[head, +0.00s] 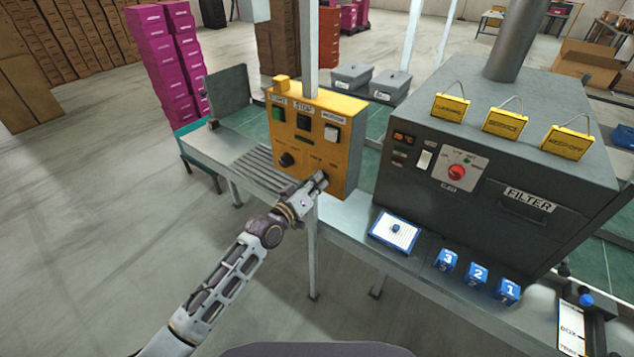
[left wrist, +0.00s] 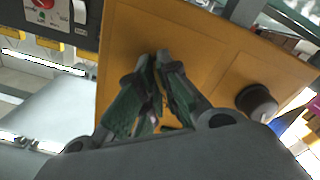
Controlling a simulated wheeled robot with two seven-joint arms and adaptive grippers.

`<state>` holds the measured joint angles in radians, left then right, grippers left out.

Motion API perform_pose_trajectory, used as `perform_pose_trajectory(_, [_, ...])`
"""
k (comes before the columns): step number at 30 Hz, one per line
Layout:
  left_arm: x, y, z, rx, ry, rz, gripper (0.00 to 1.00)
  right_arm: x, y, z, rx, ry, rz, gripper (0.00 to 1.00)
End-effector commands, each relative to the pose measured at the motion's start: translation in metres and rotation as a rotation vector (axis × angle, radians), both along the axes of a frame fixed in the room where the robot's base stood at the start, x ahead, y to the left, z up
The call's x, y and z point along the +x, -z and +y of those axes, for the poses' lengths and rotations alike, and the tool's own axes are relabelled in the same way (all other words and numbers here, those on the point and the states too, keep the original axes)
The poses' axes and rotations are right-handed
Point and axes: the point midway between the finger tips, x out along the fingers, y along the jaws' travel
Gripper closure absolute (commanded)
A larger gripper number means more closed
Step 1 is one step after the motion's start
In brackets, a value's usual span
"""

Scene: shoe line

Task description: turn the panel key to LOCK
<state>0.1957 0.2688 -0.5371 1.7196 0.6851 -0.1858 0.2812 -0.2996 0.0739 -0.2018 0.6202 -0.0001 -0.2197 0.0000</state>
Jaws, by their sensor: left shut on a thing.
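The yellow control panel (head: 352,112) stands on the line's bench and also fills the middle of the left wrist view (left wrist: 210,45). My left gripper (head: 320,180) reaches its lower right corner. In the left wrist view its two green-padded fingers (left wrist: 160,78) are close together against the panel face, shut on the panel key. The key is hidden by the fingers, so I cannot tell which way it points. The LOCK mark is not readable. My right gripper is not in view.
A black knob (head: 286,159) sits left of the gripper on the panel, with a green button (head: 278,114) and a white button (head: 332,133) above. A dark filter machine (head: 400,190) stands right of the panel. The floor at left is clear.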

Motion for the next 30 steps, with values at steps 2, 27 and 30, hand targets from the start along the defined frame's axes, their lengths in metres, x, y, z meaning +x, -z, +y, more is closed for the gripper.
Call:
perform_pose_trajectory(2, [0.000, 0.000, 0.000, -0.002, 0.000, 0.002, 1.00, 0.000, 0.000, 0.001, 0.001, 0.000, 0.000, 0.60])
perform_pose_trajectory(27, [-0.006, 0.001, 0.005, 0.001, 0.000, 0.001, 0.73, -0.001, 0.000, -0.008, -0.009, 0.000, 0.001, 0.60])
perform_pose_trajectory(30, [-0.012, 0.001, 0.009, 0.000, -0.001, 0.000, 0.73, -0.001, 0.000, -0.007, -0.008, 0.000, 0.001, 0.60])
